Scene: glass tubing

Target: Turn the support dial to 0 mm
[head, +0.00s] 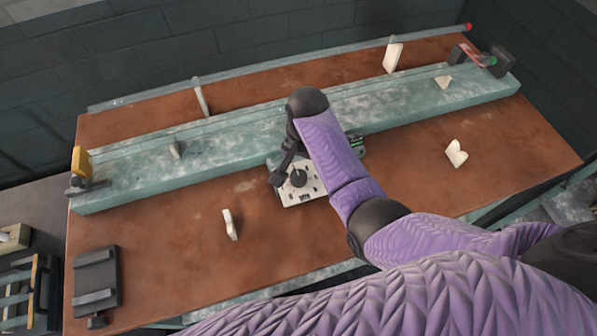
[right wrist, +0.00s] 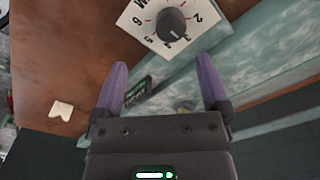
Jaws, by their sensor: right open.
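The support dial is a dark round knob (head: 298,178) on a white numbered plate (head: 310,195) at the front of the green-grey rail's middle. In the right wrist view the knob (right wrist: 171,23) sits at the top, on the plate (right wrist: 149,36) with figures such as 2, 5 and 6 around it. A small mark on the knob lies toward the lower right, near the 3; its exact reading is too small to tell. My right gripper (right wrist: 161,62) is open and empty, its fingertips short of the knob in that picture. My left gripper is not in view.
A long green-grey rail (head: 230,140) crosses the brown table (head: 170,250). A glass tube (head: 290,65) lies behind it. Several cream pieces stand about, one at front (head: 230,224), one at right (head: 456,154). A small display (right wrist: 138,91) is beside the dial plate. A dark block (head: 96,280) lies front left.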

